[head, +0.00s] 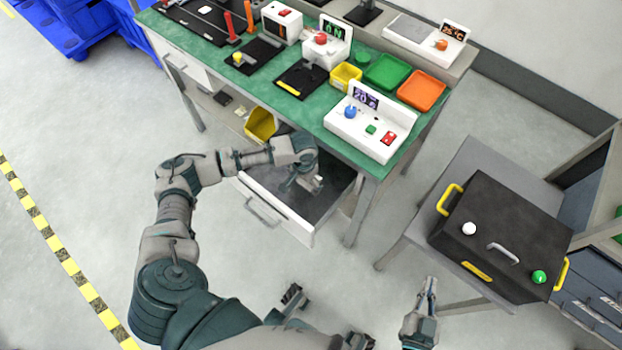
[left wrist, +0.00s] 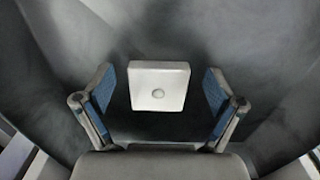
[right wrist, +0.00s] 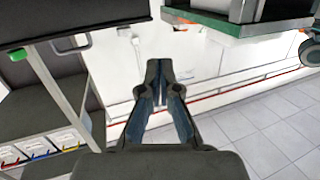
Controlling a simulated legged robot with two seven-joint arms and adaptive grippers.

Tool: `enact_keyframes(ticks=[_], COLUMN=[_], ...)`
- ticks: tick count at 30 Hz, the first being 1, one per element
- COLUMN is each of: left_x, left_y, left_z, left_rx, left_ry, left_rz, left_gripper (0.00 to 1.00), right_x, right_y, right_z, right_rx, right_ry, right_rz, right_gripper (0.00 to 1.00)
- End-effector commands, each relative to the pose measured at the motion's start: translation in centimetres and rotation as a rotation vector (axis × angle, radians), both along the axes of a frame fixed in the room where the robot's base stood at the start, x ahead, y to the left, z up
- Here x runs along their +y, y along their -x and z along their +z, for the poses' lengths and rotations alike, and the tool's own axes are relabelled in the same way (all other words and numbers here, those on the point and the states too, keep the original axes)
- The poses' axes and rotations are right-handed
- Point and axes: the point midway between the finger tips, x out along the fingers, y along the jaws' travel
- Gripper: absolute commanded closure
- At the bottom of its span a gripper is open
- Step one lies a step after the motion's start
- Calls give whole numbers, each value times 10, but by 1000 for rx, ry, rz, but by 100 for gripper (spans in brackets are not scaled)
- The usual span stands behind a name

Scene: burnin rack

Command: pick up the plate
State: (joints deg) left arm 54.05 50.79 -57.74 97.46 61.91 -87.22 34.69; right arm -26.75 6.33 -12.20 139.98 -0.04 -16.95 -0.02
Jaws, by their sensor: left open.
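The plate (left wrist: 159,88) is a small white square with a round grey knob in its middle. In the left wrist view it lies on the dark floor of the open drawer (head: 262,208), between the two blue-padded fingers of my left gripper (left wrist: 160,100). A gap shows on both sides of the plate, so the fingers are apart from it. My left gripper (head: 306,182) is open and reaches down into the drawer in the head view, partly covering what lies there. My right gripper (right wrist: 160,85) is shut and empty, away from the drawer; the head view shows it (head: 430,288) near the lower right.
The green-topped workbench (head: 290,110) above the drawer carries several devices, a green tray (head: 387,72) and an orange tray (head: 421,90). A yellow bin (head: 261,124) sits below the top. A black case (head: 500,235) with yellow handles stands on a side table at the right.

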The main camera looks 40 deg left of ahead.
Motion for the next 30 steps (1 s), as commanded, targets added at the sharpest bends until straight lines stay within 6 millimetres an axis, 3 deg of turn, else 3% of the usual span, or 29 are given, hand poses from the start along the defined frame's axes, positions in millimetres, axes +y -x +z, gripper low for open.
enact_keyframes(ticks=[6, 12, 14, 16, 17, 23, 30], left_x=[0, 0, 0, 0, 0, 0, 0], left_y=[0, 0, 0, 0, 0, 0, -1], left_z=[1, 1, 1, 1, 0, 2, 22], left_rx=[-1, -1, 0, 0, 0, 0, -3], left_ry=[-1, 0, 0, 0, 0, 0, 0], left_rz=[0, 0, 0, 0, 0, 0, 0], left_gripper=[9, 59, 70, 70, 76, 76, 76], right_x=[0, 0, 0, 0, 0, 0, -5], right_y=[0, -2, -2, -2, -2, -2, 6], right_z=[1, 0, 0, 0, 0, 1, -15], right_rx=[-4, -1, -1, -1, -1, 0, 123], right_ry=[-1, 0, 0, 0, 0, -1, 36], right_rz=[0, 0, 0, 0, 0, 0, -2], right_gripper=[100, 100, 100, 100, 100, 100, 100])
